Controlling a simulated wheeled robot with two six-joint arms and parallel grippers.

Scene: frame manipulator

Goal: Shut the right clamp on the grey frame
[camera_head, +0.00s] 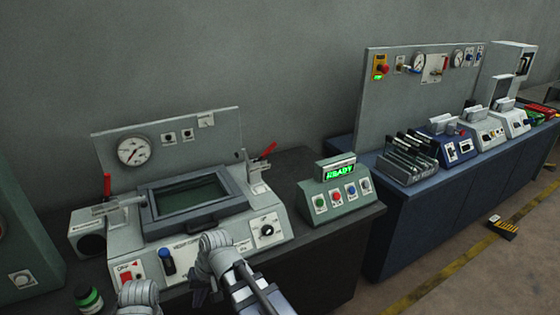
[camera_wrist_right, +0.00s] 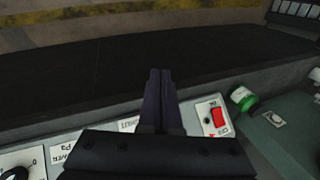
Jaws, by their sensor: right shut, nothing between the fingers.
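The grey frame (camera_head: 150,213) lies around a dark green window on the bench machine in the head view. The right clamp (camera_head: 257,172) is at the frame's right rear, its red handle (camera_head: 267,151) raised and slanting up to the right. The left clamp's red handle (camera_head: 107,185) stands upright. My right gripper (camera_head: 202,292) is in front of the machine's front panel, apart from the right clamp. In the right wrist view the right gripper (camera_wrist_right: 158,82) is shut and empty, its fingers together. The left arm shows at the bottom; its gripper is hidden.
A green box with a READY display (camera_head: 335,195) stands right of the machine. A gauge panel (camera_head: 112,150) stands behind it. The front panel has a red switch (camera_wrist_right: 217,117). A green-banded jar (camera_head: 88,299) is at front left. A blue bench (camera_head: 400,225) stands farther right.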

